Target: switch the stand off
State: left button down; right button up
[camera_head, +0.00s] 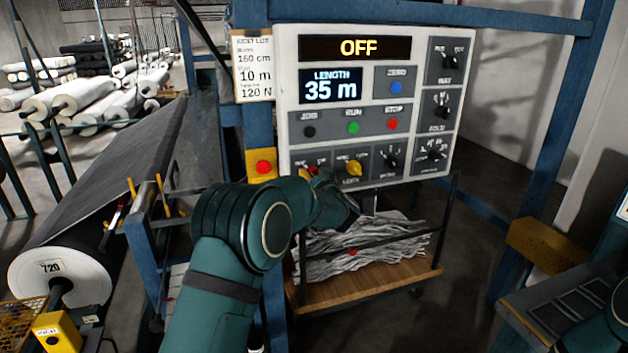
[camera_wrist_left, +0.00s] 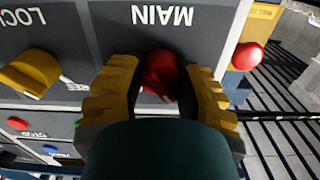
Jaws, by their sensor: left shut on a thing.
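The grey control panel (camera_head: 285,100) hangs on the blue frame. Its top display (camera_head: 355,47) reads OFF. My left gripper (camera_head: 318,172) is at the panel's lower left. In the left wrist view, the yellow-padded fingers of this gripper (camera_wrist_left: 160,88) are shut on the red MAIN knob (camera_wrist_left: 160,72), one finger on each side. The hand hides part of the knob and its scale. The yellow LOCK knob (camera_head: 354,169) sits just right of the gripper; it also shows in the left wrist view (camera_wrist_left: 32,73). My right gripper is out of view.
A red button on a yellow box (camera_head: 263,167) is just left of the panel; it shows close to the fingers in the left wrist view (camera_wrist_left: 246,56). Green RUN (camera_head: 353,127) and red STOP (camera_head: 393,124) buttons lie above. A cart (camera_head: 400,286) with grey scraps stands below.

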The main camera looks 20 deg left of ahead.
pick_arm(q)
jog(key=shift+n, duration=0.6)
jog(key=shift+r+b, duration=0.1)
jog(key=shift+b, duration=0.2)
jog(key=c, duration=0.5)
grip_release()
jog(key=shift+s+d, duration=0.3)
jog(key=shift+s, duration=0.05)
jog(key=v, duration=1.1)
